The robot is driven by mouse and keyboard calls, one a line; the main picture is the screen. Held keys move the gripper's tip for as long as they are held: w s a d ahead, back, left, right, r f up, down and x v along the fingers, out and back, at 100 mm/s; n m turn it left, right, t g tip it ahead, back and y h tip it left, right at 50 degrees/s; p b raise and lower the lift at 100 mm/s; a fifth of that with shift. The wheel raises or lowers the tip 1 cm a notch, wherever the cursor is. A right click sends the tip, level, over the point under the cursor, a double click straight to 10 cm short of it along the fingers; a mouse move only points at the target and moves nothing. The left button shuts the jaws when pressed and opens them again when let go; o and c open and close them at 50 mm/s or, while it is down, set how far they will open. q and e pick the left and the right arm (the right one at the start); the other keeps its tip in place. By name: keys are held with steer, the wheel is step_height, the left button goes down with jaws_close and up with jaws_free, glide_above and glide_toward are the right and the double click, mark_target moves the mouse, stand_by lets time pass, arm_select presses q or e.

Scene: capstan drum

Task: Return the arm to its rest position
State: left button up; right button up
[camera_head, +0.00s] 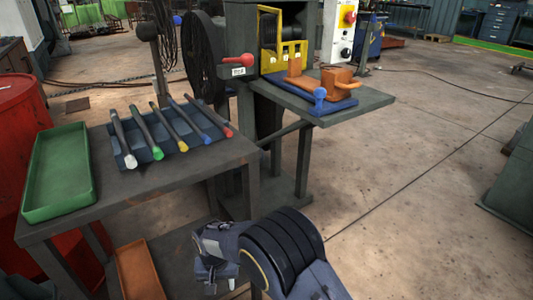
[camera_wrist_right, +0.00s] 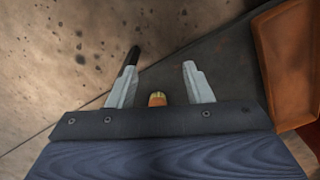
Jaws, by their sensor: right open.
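My right gripper (camera_head: 214,285) is at the bottom of the head view, in front of the tool table and low beside its near right leg. In the right wrist view the two fingers of this gripper (camera_wrist_right: 159,68) stand apart with a clear gap. A small orange-yellow round end (camera_wrist_right: 157,99) shows between the finger bases; I cannot tell what it belongs to. A thin black piece (camera_wrist_right: 128,62) shows at the left finger; its nature is unclear. My left gripper is out of view.
The tool table holds a green tray (camera_head: 29,205) and a blue rack (camera_head: 185,150) with several coloured-tip rods. An orange tray (camera_head: 140,270) sits below; it also shows in the wrist view (camera_wrist_right: 285,55). The capstan machine's side shelf (camera_head: 365,103) stands behind.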

steer(key=s+d+r+m+t+y, duration=0.1)
steer(key=s+d+r+m+y, duration=0.2)
steer(key=d+r, duration=1.75)
steer(key=s+d+r+t, duration=0.1)
steer(key=s+d+t, duration=0.1)
steer(key=s+d, duration=0.65)
steer(key=s+d+r+t, duration=0.25)
steer(key=s+d, duration=0.25)
steer(key=s, duration=0.7)
arm_select(q)
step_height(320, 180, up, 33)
steer(key=p, duration=3.2)
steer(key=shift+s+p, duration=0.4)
arm_select(e)
step_height(320, 180, up, 32)
steer(key=shift+w+a+y, duration=0.15)
steer(key=shift+w+y, duration=0.2)
steer(key=shift+y, duration=0.05)
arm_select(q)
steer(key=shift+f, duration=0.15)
arm_select(e)
steer(key=shift+f, duration=0.1)
